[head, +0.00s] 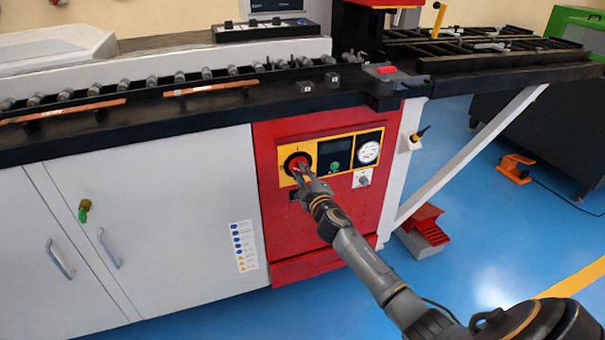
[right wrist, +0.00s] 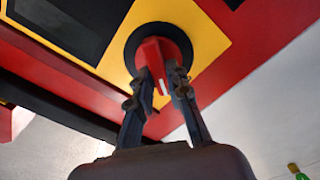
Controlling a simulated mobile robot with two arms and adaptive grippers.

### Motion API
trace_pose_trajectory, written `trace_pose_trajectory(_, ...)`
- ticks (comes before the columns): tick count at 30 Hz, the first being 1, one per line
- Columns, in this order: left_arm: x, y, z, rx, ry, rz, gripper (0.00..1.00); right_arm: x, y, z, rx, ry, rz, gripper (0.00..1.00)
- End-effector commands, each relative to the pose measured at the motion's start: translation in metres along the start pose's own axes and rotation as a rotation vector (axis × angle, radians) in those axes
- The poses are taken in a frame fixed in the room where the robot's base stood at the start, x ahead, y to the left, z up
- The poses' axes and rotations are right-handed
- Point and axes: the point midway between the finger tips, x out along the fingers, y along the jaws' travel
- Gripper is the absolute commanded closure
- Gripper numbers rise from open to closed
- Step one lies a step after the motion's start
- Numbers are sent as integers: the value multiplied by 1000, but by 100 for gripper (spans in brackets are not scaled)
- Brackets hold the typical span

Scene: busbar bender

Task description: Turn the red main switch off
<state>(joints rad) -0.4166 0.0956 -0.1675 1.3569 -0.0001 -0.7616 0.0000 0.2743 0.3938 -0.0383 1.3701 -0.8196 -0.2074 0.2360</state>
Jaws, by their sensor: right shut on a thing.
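The red main switch (head: 296,162) sits on a black round base on a yellow plate, at the left of the red machine panel. In the right wrist view the red switch knob (right wrist: 153,58) shows a white mark on its handle. My right gripper (head: 302,170) reaches the switch from the lower right. In the right wrist view its two fingers (right wrist: 158,85) stand on either side of the red handle and are shut on it. In the head view the gripper partly hides the knob. My left gripper is not in view.
Right of the switch are a dark display (head: 335,153), a round gauge (head: 368,153) and a smaller grey selector (head: 362,178). A white cabinet (head: 150,220) stands to the left. A red foot pedal (head: 427,228) is on the blue floor at the right.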

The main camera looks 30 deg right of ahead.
Motion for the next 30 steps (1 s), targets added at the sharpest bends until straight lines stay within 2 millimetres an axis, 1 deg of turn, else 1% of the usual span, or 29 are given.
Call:
trace_pose_trajectory(9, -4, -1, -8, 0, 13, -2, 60, 0, -1, 0, -294, 1, 1, 100)
trace_pose_trajectory(15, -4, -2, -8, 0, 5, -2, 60, 0, -2, 0, -443, 1, 1, 100)
trace_pose_trajectory(24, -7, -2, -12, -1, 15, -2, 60, 0, -3, 0, -580, 1, 1, 100)
trace_pose_trajectory(30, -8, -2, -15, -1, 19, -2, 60, 0, -3, 0, -615, 1, 1, 100)
